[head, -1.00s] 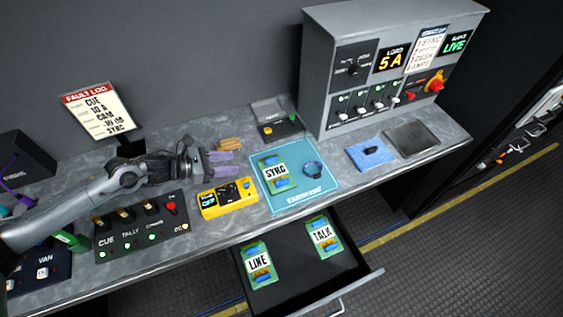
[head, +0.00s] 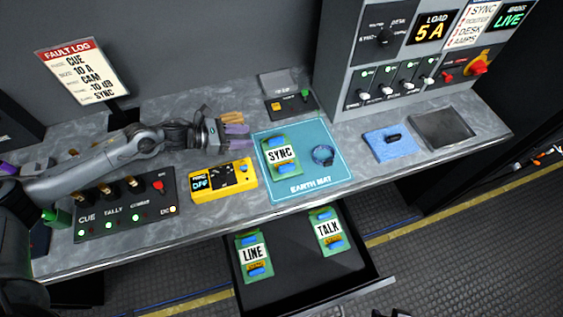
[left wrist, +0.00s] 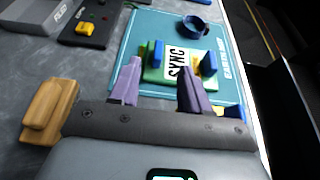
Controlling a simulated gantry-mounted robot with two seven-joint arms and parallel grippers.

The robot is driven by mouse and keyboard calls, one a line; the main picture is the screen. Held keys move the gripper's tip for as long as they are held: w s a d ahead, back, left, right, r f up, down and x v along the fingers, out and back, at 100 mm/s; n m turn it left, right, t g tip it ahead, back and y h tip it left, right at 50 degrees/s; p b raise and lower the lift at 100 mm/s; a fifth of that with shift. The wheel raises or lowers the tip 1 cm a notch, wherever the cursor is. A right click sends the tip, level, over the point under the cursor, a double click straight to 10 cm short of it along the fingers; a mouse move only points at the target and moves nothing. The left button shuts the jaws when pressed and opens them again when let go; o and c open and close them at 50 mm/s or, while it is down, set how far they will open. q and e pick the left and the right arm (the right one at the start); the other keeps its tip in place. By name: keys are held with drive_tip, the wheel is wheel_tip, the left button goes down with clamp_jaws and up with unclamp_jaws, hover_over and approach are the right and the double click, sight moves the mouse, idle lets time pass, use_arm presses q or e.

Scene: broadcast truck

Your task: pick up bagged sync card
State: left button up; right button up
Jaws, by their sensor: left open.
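The sync card (head: 281,155) is a green board with a white SYNC label and blue end pieces. It lies on the left part of the teal earth mat (head: 310,187); I cannot make out a bag around it. My left gripper (head: 238,134) is open and empty, its purple fingers pointing right, just left of the mat's back-left corner. In the left wrist view, the sync card (left wrist: 178,66) shows just beyond the two open fingertips (left wrist: 158,75). The gripper's height above the bench cannot be told. My right gripper is not clearly in view.
A wooden block (head: 232,117) sits close behind my left fingers. A yellow meter (head: 224,181) stands in front. A blue coiled strap (head: 323,155) lies on the mat. An open drawer (head: 298,266) below holds LINE and TALK cards. The grey switch cabinet (head: 345,75) stands behind right.

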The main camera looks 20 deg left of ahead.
sight(276, 139)
use_arm(q)
drive_tip(key=shift+d+f, duration=0.1)
drive_tip(key=shift+f, duration=0.6)
drive_tip(key=shift+w+d+f, duration=0.1)
drive_tip(key=shift+d+f, duration=0.1)
drive_tip(key=shift+b+x, duration=0.35)
drive_tip(key=shift+x, duration=4.7)
drive_tip(key=shift+a, duration=0.1)
clamp_jaws()
